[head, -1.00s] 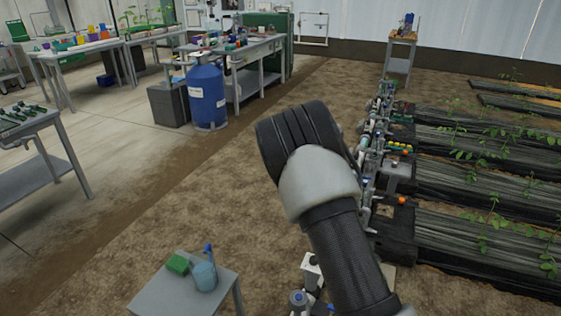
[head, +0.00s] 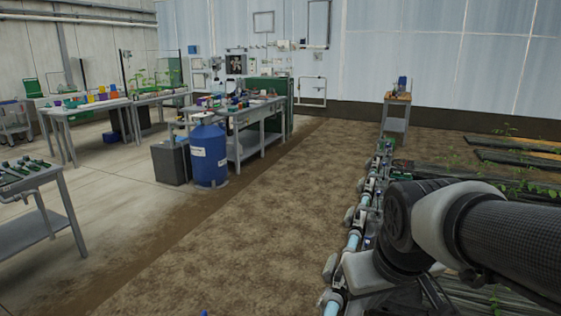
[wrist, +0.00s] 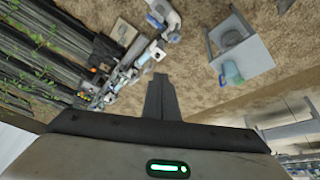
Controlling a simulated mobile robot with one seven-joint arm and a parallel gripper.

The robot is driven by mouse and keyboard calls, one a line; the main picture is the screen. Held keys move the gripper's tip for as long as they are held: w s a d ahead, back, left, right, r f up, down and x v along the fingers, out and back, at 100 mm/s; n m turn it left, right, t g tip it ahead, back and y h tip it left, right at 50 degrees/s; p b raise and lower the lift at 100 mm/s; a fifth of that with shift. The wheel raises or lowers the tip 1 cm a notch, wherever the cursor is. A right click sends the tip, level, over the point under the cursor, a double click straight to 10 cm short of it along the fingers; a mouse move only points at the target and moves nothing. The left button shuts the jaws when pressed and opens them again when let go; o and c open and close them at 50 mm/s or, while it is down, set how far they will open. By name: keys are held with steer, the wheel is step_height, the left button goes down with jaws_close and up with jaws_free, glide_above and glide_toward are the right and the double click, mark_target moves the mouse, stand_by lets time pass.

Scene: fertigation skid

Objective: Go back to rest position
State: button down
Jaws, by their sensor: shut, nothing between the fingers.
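My gripper (wrist: 160,92) shows in the wrist view with its dark fingers together and nothing between them. It points out over bare soil, clear of the things below it. In the head view my arm reaches in from the right edge, over the pipe line and the plant beds. The fingers cannot be made out there.
A pipe line with valves (head: 365,205) runs beside the plant beds (head: 520,180). A blue drum (head: 208,155) stands by a workbench (head: 245,108). A small table (wrist: 252,52) holds a light-blue jug (wrist: 232,73). The soil strip (head: 265,225) is clear.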

steer(key=s+a+r+m, duration=0.1)
steer(key=s+r+m, duration=0.15)
steer(key=s, duration=0.45)
step_height(320, 180, up, 21)
steer(key=p, duration=2)
steer(key=shift+w+a+n+t+p, duration=0.15)
steer(key=shift+a+n+t+p, duration=0.05)
steer(key=shift+n+t+p, duration=0.15)
steer(key=shift+a, duration=0.1)
